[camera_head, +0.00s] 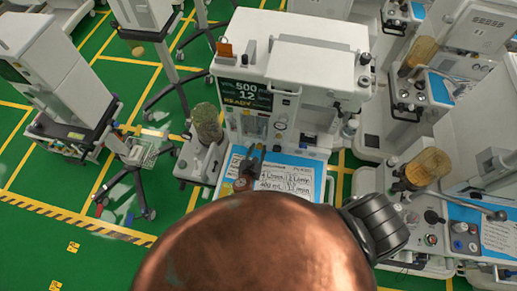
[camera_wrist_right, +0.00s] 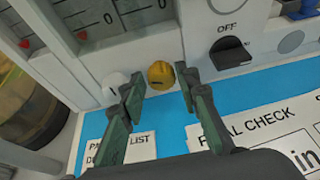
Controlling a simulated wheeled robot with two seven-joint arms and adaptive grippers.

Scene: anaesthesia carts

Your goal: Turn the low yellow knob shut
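The low yellow knob (camera_wrist_right: 161,75) is a small round knob on the lower front of the white anaesthesia machine (camera_head: 300,67), just above the blue work surface. It shows clearly in the right wrist view. My right gripper (camera_wrist_right: 160,88) is open, with one green-grey finger to the left of the knob and the other to the right. A gap shows between the knob and each finger. In the head view my right gripper (camera_head: 256,152) is small, over the back of the blue surface, and the knob cannot be made out. My left gripper is not in view.
A white knob (camera_wrist_right: 115,86) sits just left, close behind the left finger. A black OFF switch (camera_wrist_right: 229,52) sits to the right. Flow tubes marked 0 (camera_wrist_right: 120,14) are above. A printed checklist card (camera_wrist_right: 262,138) lies on the blue surface (camera_wrist_right: 285,80). A large copper-coloured round shape hides the head view's lower middle.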

